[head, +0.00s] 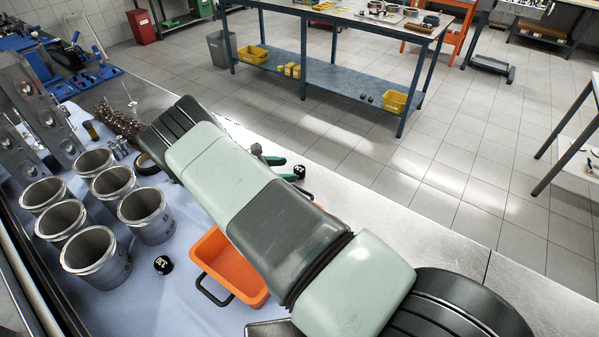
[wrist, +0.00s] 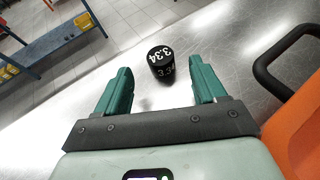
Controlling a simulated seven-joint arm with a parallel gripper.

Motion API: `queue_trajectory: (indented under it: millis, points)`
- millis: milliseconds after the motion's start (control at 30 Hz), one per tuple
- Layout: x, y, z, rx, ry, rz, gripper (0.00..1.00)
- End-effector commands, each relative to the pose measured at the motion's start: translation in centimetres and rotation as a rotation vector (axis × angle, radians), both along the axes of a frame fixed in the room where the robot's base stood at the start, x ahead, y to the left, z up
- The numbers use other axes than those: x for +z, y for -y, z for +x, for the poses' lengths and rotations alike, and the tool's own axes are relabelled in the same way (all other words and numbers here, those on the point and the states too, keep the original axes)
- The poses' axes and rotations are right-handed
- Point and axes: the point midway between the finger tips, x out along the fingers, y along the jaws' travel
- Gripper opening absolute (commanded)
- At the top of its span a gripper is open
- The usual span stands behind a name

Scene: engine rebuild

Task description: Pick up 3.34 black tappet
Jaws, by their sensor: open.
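The black tappet marked 3.34 in white (wrist: 161,66) stands on the bare metal bench top in the wrist view. It shows between the fingertips of my gripper (wrist: 160,64) and appears a little beyond them, with a gap on each side. My gripper's green fingers are open and empty. In the head view, a small black tappet (head: 299,171) shows just to the right of my gripper (head: 283,168). My arm hides part of the bench there.
An orange bin (head: 228,262) with a black handle stands beside my arm. Another black tappet (head: 163,265) lies on the blue mat near several metal cylinder liners (head: 147,214). The bench top right of my gripper is clear up to its edge.

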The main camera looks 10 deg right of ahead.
Motion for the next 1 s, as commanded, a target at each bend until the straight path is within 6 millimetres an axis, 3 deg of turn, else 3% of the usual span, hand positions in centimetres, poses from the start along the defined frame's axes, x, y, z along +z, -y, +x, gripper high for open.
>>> queue_trajectory:
  millis: [267,567,800,1000]
  points:
    - [-0.7,1.6,0.4,-0.001,-0.002,0.0,0.7]
    - [-2.2,5.2,1.4,-0.001,-0.003,0.0,0.7]
    - [-2.3,5.4,1.6,0.0,-0.001,0.001,0.7]
    - [-2.3,5.4,1.5,0.0,-0.001,0.001,0.39]
